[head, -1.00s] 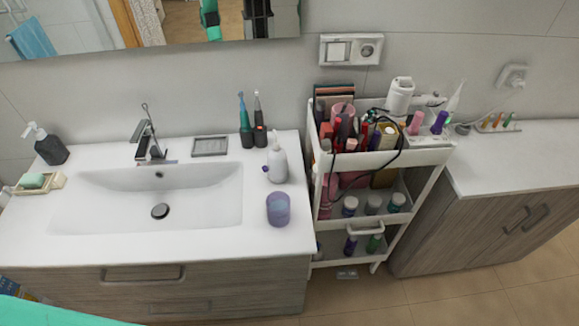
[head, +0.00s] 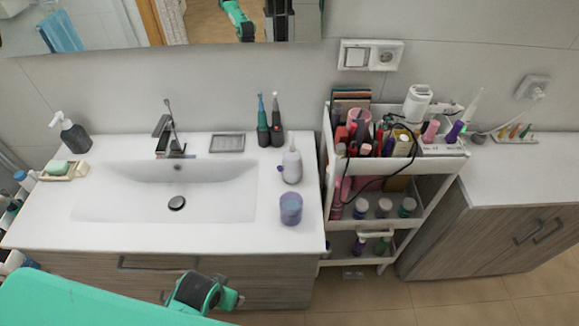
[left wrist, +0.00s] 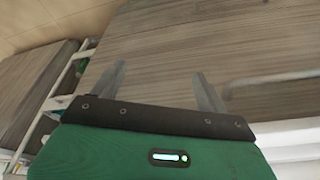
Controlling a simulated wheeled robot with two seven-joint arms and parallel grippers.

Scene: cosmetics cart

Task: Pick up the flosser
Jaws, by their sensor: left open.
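A white bottle-shaped device with a thin nozzle on top (head: 291,165) stands upright on the sink counter's right side, beside a purple cup (head: 291,208). A white pointed device (head: 472,104) stands at the cart's top right. Either could be the flosser; I cannot tell which. My left arm comes in at the lower left of the head view, its black and green wrist in front of the vanity, below the counter edge. In the left wrist view my left gripper (left wrist: 160,86) has its fingers apart, empty, facing the wood drawer front. My right gripper is out of view.
The white counter (head: 130,225) holds a sink, soap dispenser (head: 70,133) and two dark electric toothbrushes (head: 270,125). A crowded white cart (head: 336,205) stands right of the vanity, with a looped black cable. A cabinet (head: 500,225) is further right. The counter front is clear.

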